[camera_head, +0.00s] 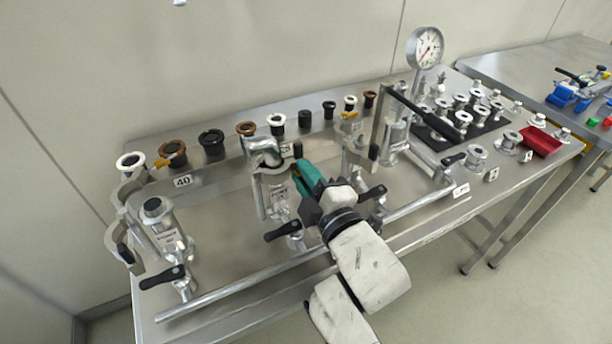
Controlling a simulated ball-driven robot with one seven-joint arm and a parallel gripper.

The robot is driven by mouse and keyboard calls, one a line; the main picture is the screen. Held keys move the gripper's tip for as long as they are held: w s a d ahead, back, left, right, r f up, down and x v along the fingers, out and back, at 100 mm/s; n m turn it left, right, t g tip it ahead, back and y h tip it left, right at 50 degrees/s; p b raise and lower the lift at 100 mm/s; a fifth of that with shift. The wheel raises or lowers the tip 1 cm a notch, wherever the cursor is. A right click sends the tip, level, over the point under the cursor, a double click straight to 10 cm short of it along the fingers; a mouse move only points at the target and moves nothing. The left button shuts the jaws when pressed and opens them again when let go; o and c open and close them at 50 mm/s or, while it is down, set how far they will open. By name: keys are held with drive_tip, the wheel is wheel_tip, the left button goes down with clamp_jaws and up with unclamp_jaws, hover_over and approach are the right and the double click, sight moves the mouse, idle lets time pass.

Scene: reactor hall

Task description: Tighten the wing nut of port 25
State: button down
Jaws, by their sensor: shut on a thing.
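The middle port (264,147) on the steel bench has a hinged clamp around its flange, and a metal body with a black-handled valve (282,231) stands below. A partly hidden number label (286,150) sits behind it; I cannot read it surely, but this fits port 25. My gripper (304,180), with green fingers, is at the right side of this clamp. Its jaws are shut on the wing nut there, which the fingers hide. How far the nut is turned cannot be seen.
The port labelled 40 (152,207) stands at left with its clamp hanging open. Another port with a clamp (358,150) is close right of my gripper. Behind are a row of rings and caps (211,141), a black-handled lever (425,110), a gauge (425,47) and a red tray (540,141).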

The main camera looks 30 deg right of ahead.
drive_tip(key=c, duration=1.1)
unclamp_jaws()
drive_tip(key=shift+c, duration=0.2)
drive_tip(key=s+b, duration=0.1)
drive_tip(key=s, duration=0.9)
drive_tip(key=shift+s+b, duration=0.35)
drive_tip(key=shift+s, duration=0.05)
